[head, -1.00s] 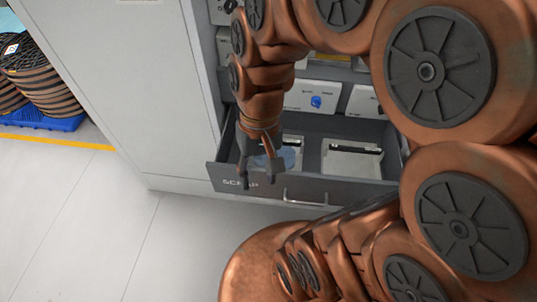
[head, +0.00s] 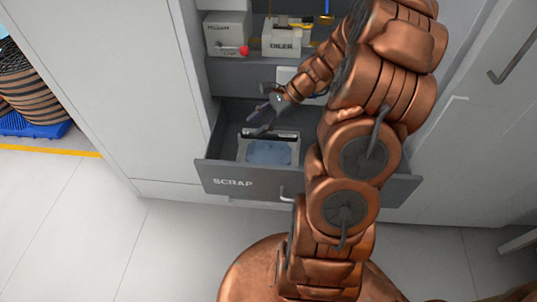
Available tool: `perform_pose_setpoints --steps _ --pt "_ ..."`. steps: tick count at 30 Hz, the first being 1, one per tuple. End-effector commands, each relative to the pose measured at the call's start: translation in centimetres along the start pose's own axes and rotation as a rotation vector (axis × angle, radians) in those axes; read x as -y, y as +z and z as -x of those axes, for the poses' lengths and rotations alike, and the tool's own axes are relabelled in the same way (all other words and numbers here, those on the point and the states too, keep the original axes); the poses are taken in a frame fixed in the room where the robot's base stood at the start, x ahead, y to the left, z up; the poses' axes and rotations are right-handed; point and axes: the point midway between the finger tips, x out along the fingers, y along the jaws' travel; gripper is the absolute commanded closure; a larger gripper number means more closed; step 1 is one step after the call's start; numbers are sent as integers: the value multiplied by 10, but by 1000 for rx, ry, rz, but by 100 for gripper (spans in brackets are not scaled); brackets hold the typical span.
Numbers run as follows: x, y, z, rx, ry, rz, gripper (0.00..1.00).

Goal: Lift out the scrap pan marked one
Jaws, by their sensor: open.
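An open drawer labelled SCRAP (head: 233,183) sticks out low from the cabinet. In its left part sits a pale scrap pan (head: 240,152) with a bluish, see-through patch over its middle and a dark bar along its back edge. I cannot read a number on it. My gripper (head: 256,118) is open and empty, over the back of this pan, with its fingers pointing left. One finger overlaps the pan's back edge in the picture; I cannot tell whether it touches. My arm hides the drawer's middle right, where a second pan showed earlier.
Above the drawer, a shelf holds a white box with a red knob (head: 228,35) and another white device (head: 282,38). The cabinet's tall grey side (head: 110,80) stands left. Striped rolls (head: 28,85) sit on a blue pallet (head: 35,125) at far left. The floor in front is clear.

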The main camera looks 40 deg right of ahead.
Motion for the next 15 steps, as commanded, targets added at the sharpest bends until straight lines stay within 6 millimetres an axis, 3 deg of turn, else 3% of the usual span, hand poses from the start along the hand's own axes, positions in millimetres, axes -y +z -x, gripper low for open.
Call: perform_pose_setpoints --steps 1,6,10,15 --pt "4 -29 -2 13 -43 -76 56" --pt "14 -94 3 50 -160 -284 56" --pt "16 -128 9 67 -221 -385 56" --pt "17 -147 11 78 -256 -444 56"
